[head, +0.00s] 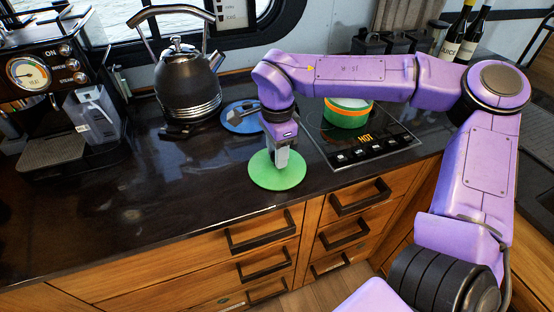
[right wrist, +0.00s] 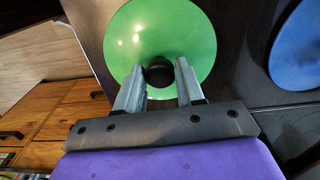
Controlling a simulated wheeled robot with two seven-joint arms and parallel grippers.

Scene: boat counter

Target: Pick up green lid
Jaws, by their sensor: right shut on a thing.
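The green lid (head: 265,178) is a round disc over the dark counter, near its front edge. In the right wrist view the lid (right wrist: 160,30) has a black knob (right wrist: 159,72) at its middle. My right gripper (head: 282,165) points down at the lid's centre. In the right wrist view its two fingers (right wrist: 160,77) stand on either side of the knob, shut on it. I cannot tell whether the lid rests on the counter or is slightly raised. My left gripper is not in view.
A blue lid (head: 241,120) lies behind the green one. A green and orange pot (head: 346,117) stands on the hob (head: 358,153) marked HOT. A dark kettle (head: 187,87) and a coffee machine (head: 58,95) stand to the left. The front left counter is clear.

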